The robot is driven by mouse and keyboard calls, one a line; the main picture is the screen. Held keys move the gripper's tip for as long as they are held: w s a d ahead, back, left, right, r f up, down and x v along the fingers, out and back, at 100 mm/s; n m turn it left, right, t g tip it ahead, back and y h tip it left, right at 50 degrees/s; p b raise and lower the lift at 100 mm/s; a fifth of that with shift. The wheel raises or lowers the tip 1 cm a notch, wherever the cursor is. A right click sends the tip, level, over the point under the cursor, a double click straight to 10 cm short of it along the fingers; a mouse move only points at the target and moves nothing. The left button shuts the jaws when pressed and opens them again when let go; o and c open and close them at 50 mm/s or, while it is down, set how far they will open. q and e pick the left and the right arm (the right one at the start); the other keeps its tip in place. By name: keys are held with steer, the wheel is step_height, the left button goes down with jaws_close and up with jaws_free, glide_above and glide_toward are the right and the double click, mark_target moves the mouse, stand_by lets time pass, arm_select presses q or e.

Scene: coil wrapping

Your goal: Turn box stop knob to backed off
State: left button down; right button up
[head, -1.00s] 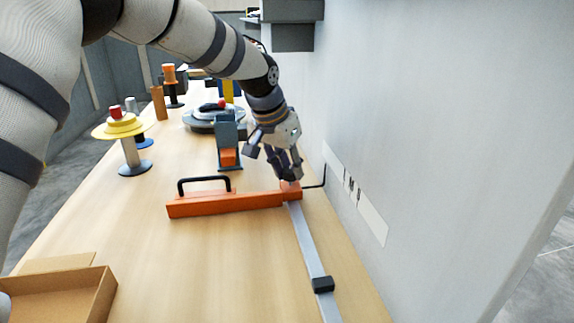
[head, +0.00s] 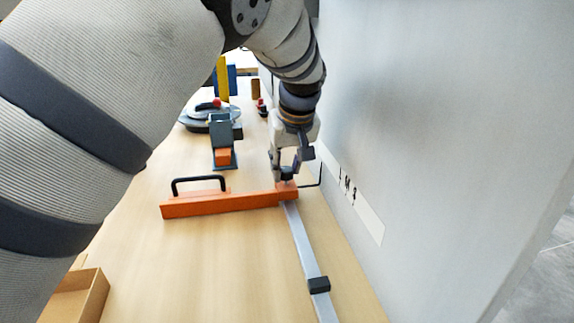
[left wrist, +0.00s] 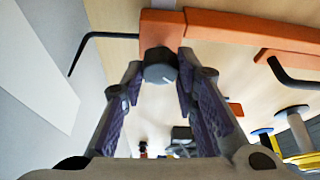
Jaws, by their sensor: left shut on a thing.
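The box stop is an orange bar (head: 222,205) with a black handle (head: 200,181), lying across a grey rail (head: 304,247). Its grey round knob (left wrist: 160,66) shows in the left wrist view at the end of the orange bar. My left gripper (head: 286,174) is at the bar's right end, its fingers pointing down. In the left wrist view the fingers (left wrist: 158,80) stand on both sides of the knob and are shut on it. My right gripper is not in view.
A thin black bent rod (head: 313,179) stands near the wall beside the bar's right end. A white label strip (head: 352,196) is on the wall. A black block (head: 319,285) sits on the rail. A cardboard box (head: 84,296) is at the lower left. A grey stand (head: 222,140) is behind the bar.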

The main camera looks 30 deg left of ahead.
arm_select(q)
steer(key=shift+d+f+n+g+y+b, duration=0.15)
steer(key=shift+n+g+y+b, duration=0.35)
steer(key=shift+n, duration=1)
steer(key=c, duration=1.3)
jaws_free()
steer(key=shift+v, duration=3.75)
steer(key=shift+w, duration=0.1)
